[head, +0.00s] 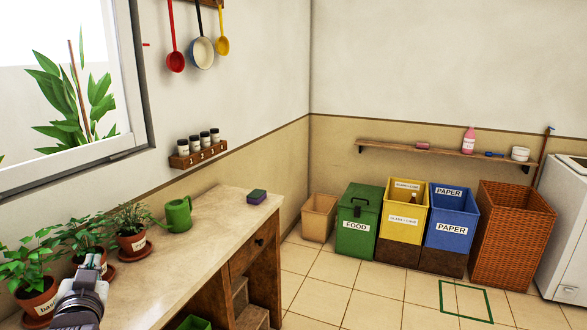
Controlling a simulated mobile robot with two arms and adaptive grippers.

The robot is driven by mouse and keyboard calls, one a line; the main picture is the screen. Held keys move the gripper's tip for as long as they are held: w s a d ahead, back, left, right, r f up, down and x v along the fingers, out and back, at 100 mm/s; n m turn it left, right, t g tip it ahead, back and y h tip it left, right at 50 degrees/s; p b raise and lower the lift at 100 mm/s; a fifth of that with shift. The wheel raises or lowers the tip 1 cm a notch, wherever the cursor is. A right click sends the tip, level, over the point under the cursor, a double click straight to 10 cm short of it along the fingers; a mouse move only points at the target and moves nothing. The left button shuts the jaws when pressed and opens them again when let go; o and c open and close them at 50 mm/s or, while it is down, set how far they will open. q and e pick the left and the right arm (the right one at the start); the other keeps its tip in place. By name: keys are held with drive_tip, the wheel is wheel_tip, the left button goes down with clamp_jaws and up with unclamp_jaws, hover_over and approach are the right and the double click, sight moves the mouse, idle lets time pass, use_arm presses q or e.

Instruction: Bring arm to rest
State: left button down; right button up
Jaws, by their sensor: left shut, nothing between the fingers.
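My left gripper (91,264) shows at the lower left corner of the head view, in grey and black. It is shut and empty. It appears in front of the near left part of the counter (150,285), close to a potted plant (38,300) with a label that starts with "bas". I cannot tell its exact height above the counter. The rest of the left arm is mostly cut off by the bottom edge. My right gripper is not in view.
More potted plants (132,243) line the counter's wall side, then a green watering can (178,215) and a sponge (257,196). A spice rack (200,155) hangs above. Bins (357,222) and a wicker basket (512,240) stand along the far wall. The counter's front half is clear.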

use_arm(q)
drive_tip(key=s+d+f+m+g+h, duration=0.1)
drive_tip(key=s+d+f+g+h, duration=0.2)
drive_tip(key=f, duration=0.4)
drive_tip(key=s+d+f+g, duration=0.1)
drive_tip(key=s+d+f, duration=0.35)
drive_tip(key=f, duration=0.25)
drive_tip(key=s+d+f+m+g+h, duration=0.1)
drive_tip(key=s+d+f+g+h, duration=0.2)
drive_tip(key=f, duration=0.4)
drive_tip(key=s+d+f+m+g+h, duration=0.1)
drive_tip(key=s+d+f+g, duration=0.3)
drive_tip(key=s, duration=0.5)
drive_tip(key=s+d+f+g+h, duration=0.1)
drive_tip(key=s+d+f, duration=0.3)
drive_tip(key=s, duration=0.5)
wheel_tip(320, 180, down, 26)
drive_tip(key=s+g, duration=0.1)
drive_tip(key=s+a+f, duration=0.2)
drive_tip(key=s+f, duration=0.6)
drive_tip(key=s+a+f+g, duration=0.1)
drive_tip(key=s+f, duration=0.8)
drive_tip(key=shift+s+a+f+g, duration=0.2)
drive_tip(key=shift+a+f+g, duration=0.1)
drive_tip(key=shift+a, duration=0.05)
